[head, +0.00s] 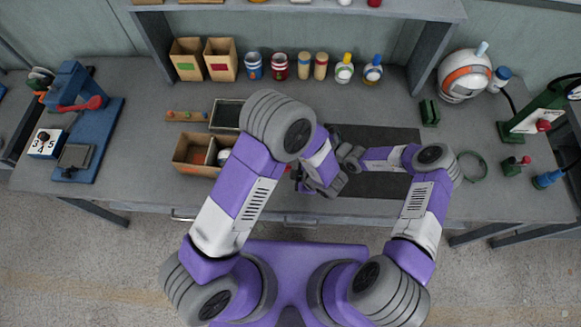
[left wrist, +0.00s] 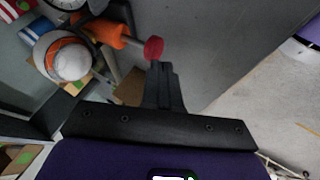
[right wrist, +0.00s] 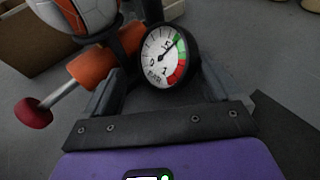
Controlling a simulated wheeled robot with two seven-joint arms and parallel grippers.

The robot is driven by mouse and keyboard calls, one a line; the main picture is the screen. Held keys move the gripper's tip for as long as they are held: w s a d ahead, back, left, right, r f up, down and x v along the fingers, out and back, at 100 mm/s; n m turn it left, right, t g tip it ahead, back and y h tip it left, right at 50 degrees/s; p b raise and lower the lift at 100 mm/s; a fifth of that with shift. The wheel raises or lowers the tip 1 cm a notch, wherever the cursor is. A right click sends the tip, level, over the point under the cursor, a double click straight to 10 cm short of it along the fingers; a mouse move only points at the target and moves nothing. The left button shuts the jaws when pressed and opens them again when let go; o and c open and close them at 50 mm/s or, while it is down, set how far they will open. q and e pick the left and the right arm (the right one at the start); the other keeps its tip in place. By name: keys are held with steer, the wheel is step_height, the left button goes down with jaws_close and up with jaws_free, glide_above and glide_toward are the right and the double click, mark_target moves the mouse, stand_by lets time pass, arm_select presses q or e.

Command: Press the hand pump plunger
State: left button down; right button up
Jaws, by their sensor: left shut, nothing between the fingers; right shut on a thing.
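The hand pump has an orange body (right wrist: 92,66), a grey rod and a red plunger knob (right wrist: 33,113). A length of rod shows between body and knob. A round pressure gauge (right wrist: 165,55) sits on the pump. My right gripper (right wrist: 150,75) is shut on the pump, its grip partly hidden behind the gauge. In the left wrist view, the red knob (left wrist: 153,48) is just beyond the tips of my left gripper (left wrist: 164,68), which is shut and empty. I cannot tell whether they touch. A white and orange ball (left wrist: 66,57) is beside the pump body.
An open cardboard box (head: 190,151) stands left of my arms. A blue press (head: 78,88) is at far left. Jars and bottles (head: 281,65) line the back. A dark mat (head: 385,178) lies under my right forearm. My arms hide most of the pump in the head view.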

arm_select(q)
steer(key=v, duration=0.5)
arm_select(e)
steer(key=shift+s+f, duration=0.2)
steer(key=shift+f, duration=0.15)
steer(key=o, duration=0.5)
steer(key=shift+o, duration=0.2)
steer(key=shift+s, duration=0.1)
stand_by(0.4)
steer(key=shift+s+d, duration=0.15)
steer(key=shift+d, duration=0.15)
steer(key=v, duration=0.7)
steer(key=r+v, duration=0.1)
steer(key=v, duration=0.3)
